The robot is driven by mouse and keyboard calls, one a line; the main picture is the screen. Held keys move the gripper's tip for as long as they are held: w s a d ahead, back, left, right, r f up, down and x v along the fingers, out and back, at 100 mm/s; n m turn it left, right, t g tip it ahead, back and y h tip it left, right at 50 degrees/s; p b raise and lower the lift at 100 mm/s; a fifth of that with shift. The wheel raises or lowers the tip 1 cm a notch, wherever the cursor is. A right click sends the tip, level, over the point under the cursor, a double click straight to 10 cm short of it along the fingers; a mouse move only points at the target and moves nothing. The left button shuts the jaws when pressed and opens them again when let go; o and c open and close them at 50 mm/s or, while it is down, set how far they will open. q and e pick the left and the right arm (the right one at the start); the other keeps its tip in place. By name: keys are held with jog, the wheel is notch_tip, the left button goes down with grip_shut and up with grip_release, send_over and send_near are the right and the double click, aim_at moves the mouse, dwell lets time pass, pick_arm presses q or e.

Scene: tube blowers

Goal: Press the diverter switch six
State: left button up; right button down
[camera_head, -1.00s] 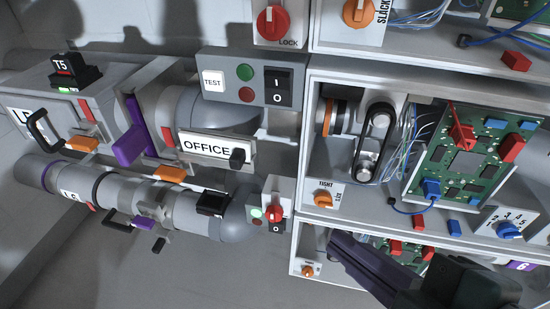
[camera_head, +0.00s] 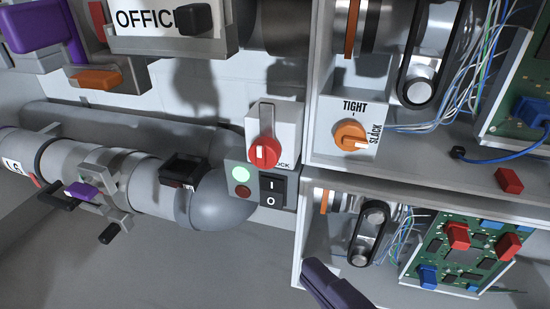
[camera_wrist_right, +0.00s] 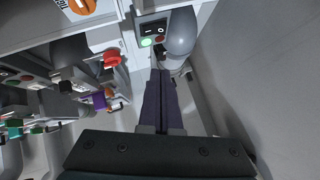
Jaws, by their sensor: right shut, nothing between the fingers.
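The diverter switch by the tube marked 6 is a black rocker (camera_head: 272,190) marked I and O, on a small grey panel with a lit green lamp (camera_head: 239,174) and a dark red lamp (camera_head: 243,191). The rocker also shows near the top of the right wrist view (camera_wrist_right: 152,29). My right gripper (camera_head: 314,267) has dark purple fingers, shut and empty, below and right of the switch panel and apart from it. In the right wrist view its fingertips (camera_wrist_right: 160,72) point towards the panel. My left gripper is not in view.
A red LOCK knob (camera_head: 265,152) sits just above the switch panel. The grey tube elbow (camera_head: 222,200) is left of it. Open cabinets with an orange TIGHT/SLACK knob (camera_head: 350,136), belts, wires and a circuit board (camera_head: 462,255) are to the right. The floor below is clear.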

jog(key=b, duration=0.6)
send_near(261, 200)
jog(key=a, duration=0.3)
jog(key=w+b, duration=0.1)
jog(key=w+f+b, duration=0.1)
jog(key=w, duration=0.1)
jog(key=w+b, duration=0.1)
jog(key=shift+w+d+f+b, duration=0.3)
jog(key=shift+w, duration=0.1)
jog(key=shift+a, duration=0.1)
